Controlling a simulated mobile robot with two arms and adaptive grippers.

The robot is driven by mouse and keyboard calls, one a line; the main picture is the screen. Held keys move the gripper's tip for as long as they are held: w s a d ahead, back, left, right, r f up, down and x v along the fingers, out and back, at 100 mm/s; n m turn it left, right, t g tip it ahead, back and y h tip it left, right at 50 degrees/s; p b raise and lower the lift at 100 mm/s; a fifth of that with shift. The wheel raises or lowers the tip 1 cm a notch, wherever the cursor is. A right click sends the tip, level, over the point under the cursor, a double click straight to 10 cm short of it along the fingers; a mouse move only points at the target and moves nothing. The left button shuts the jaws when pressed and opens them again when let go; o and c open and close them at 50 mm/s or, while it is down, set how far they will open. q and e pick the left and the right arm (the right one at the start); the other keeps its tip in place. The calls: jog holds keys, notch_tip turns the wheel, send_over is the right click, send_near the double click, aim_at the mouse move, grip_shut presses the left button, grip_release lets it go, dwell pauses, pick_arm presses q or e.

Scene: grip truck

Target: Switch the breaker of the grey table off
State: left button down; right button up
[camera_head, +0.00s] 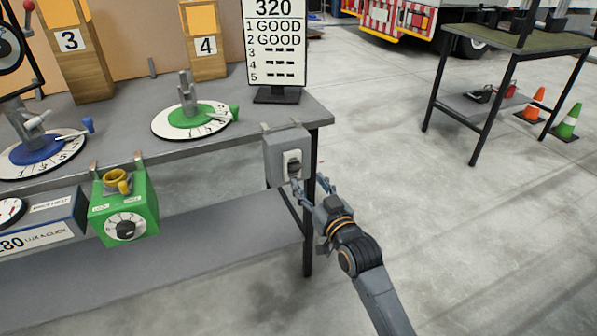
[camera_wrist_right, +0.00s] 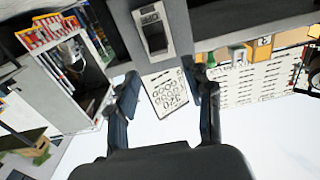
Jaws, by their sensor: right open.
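The grey table (camera_head: 265,100) stands at the left in the head view. The breaker, a grey box (camera_head: 287,155) with a pale plate and a dark switch (camera_head: 293,168), is fixed at the table's right front corner. My right gripper (camera_head: 310,183) is open, right in front of the breaker's lower part. In the right wrist view the breaker's switch (camera_wrist_right: 153,30) shows above and between the two open fingers (camera_wrist_right: 160,85). I cannot tell whether a fingertip touches the switch. My left gripper is not in view.
A green box with a dial (camera_head: 125,205) hangs on the table's front edge. Round dials with green (camera_head: 190,119) and blue centres and a score display (camera_head: 275,45) stand on top. A second table (camera_head: 505,45) and cones (camera_head: 568,122) are at the right. The floor between is clear.

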aim_at(298, 167)
jog(key=b+x, duration=0.1)
jog(key=x, duration=0.5)
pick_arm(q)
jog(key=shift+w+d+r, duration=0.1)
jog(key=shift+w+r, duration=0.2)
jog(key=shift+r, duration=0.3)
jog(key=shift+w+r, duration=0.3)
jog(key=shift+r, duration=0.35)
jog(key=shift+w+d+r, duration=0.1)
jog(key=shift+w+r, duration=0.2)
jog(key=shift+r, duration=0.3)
pick_arm(e)
jog(key=shift+w+a, duration=0.15)
jog(key=shift+w, duration=0.4)
jog(key=shift+f, duration=0.1)
grip_shut()
